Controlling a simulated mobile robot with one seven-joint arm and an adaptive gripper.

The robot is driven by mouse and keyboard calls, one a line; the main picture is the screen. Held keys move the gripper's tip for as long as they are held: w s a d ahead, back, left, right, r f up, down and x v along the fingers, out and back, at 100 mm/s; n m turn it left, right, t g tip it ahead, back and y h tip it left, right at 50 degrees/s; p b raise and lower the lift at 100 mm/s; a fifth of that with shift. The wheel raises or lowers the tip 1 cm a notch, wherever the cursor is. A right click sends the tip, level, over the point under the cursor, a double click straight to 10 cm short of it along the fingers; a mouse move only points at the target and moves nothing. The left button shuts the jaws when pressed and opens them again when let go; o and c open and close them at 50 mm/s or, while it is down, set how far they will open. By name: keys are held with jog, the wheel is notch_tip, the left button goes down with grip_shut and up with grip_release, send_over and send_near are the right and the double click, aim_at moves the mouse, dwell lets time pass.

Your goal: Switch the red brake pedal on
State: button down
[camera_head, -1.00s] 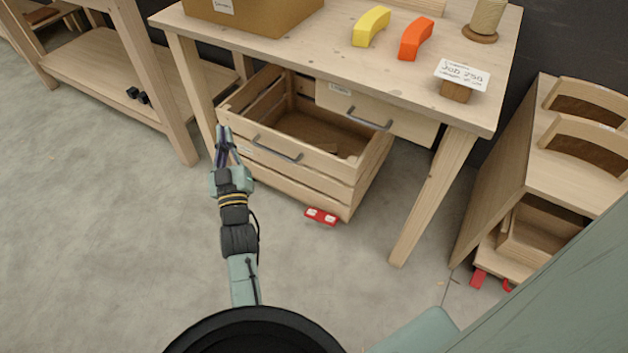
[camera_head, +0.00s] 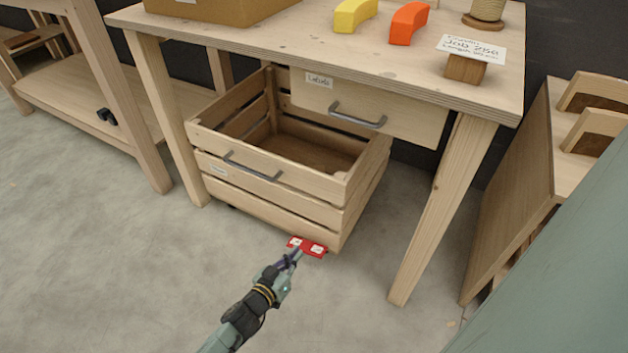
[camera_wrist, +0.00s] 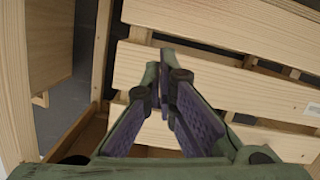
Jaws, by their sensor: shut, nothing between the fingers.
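The red brake pedal (camera_head: 307,246) sticks out near the floor at the front right bottom corner of the wooden slatted crate (camera_head: 270,195). It has pale marks on its top. My gripper (camera_head: 298,252) is shut and empty, with its fingertips at the pedal in the head view. The fingertips cover part of the pedal, and I cannot tell whether they touch it. In the wrist view my gripper (camera_wrist: 163,60) shows shut fingers in front of pale wooden slats (camera_wrist: 215,75). The pedal cannot be made out in the wrist view.
The workbench (camera_head: 290,40) stands over the crate, with a closed drawer (camera_head: 365,105). Its front right leg (camera_head: 440,210) stands right of the pedal. A shelf unit (camera_head: 70,75) is at left and a wooden cart (camera_head: 520,200) at right. The floor (camera_head: 120,280) in front is clear.

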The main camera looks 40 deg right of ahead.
jog(key=shift+d+f, duration=0.2)
jog(key=shift+f, duration=0.65)
jog(key=b, duration=0.3)
send_over(308, 248)
jog(key=s, duration=0.3)
jog(key=f, duration=0.3)
jog(key=shift+d, duration=0.4)
jog(key=shift+s+a+f+b, duration=0.1)
jog(key=shift+f+b, duration=0.05)
jog(key=shift+f, duration=0.45)
jog(key=shift+s+f+b, duration=0.1)
jog(key=shift+f+b, duration=0.05)
jog(key=shift+f, duration=0.45)
jog(key=shift+s+f, duration=0.15)
jog(key=shift+f, duration=0.3)
